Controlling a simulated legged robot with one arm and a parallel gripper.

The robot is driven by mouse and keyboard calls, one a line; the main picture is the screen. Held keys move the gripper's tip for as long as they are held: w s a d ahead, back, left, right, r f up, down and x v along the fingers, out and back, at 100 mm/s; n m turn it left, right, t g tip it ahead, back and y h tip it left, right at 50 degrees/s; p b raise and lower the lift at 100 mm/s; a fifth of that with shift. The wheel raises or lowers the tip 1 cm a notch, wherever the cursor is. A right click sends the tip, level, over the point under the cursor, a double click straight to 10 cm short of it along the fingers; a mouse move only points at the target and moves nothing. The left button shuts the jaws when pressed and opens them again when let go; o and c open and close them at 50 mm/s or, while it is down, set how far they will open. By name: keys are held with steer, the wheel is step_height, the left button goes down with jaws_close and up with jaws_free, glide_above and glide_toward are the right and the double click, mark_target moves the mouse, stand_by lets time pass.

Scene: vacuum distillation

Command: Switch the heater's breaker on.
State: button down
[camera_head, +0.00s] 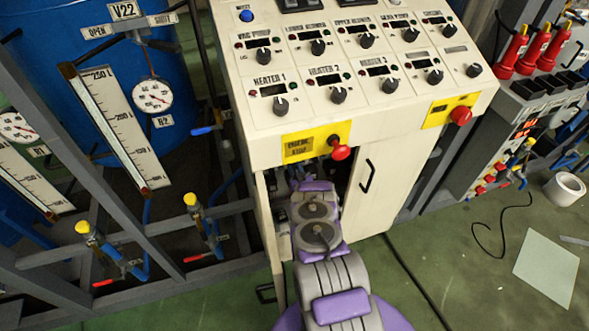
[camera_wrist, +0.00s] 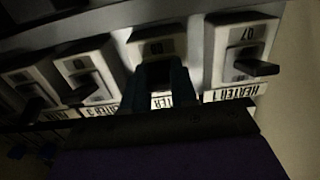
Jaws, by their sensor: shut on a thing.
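In the wrist view, a row of white breakers with dark levers runs across, their labels upside down. The middle breaker (camera_wrist: 159,47) has my gripper (camera_wrist: 157,75) in front of it, shut on its lever, which the fingers hide. Its label is mostly covered; only "TER" shows. The breaker labelled HEATER 1 (camera_wrist: 226,50) is just to the right, its lever sticking out. In the head view my arm reaches into the open cabinet below the control console (camera_head: 400,150); my gripper and the breakers are hidden there.
More breakers (camera_wrist: 83,66) stand close to the left of my gripper. In the head view, a red emergency stop button (camera_head: 341,152) sits just above the cabinet opening. A cabinet door with a black handle (camera_head: 367,176) is to the right. Pipes and a grey frame (camera_head: 110,240) stand left.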

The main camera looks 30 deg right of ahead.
steer(key=shift+s+r+g+p, duration=0.1)
steer(key=shift+r+g+p, duration=0.5)
steer(key=shift+p, duration=0.65)
steer(key=shift+s+g+y+p, duration=0.1)
steer(key=shift+g+y+p, duration=0.2)
steer(key=shift+g+p, duration=0.65)
steer(key=shift+f, duration=0.15)
steer(key=c, duration=0.9)
jaws_free()
